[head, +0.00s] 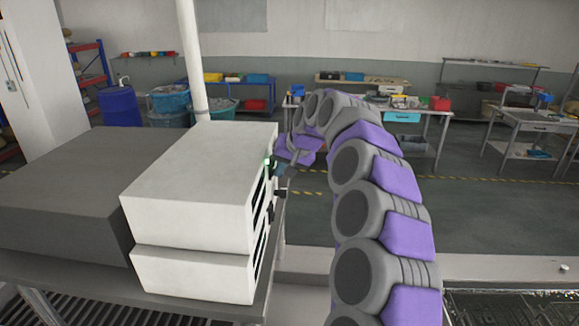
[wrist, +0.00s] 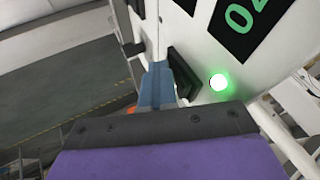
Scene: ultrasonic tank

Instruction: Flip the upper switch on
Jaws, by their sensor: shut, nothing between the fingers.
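The white ultrasonic unit (head: 195,190) is two stacked white boxes, with its front panel facing right and seen edge-on in the head view. In the wrist view the panel shows a dark display with green digits (wrist: 240,16), a lit round green lamp (wrist: 219,82) and a black switch (wrist: 183,74). I take this for the upper switch; its lever position is unclear. My gripper (head: 279,168) is at the upper front of the unit. In the wrist view its blue-grey fingers (wrist: 157,84) are shut and empty, right beside the switch. I cannot tell whether they touch it.
A grey box (head: 65,185) stands left of the unit on the same table. Dark parts (head: 270,213) stick out lower on the panel. Open floor lies to the right, with workbenches (head: 400,115) and blue bins (head: 170,100) far behind.

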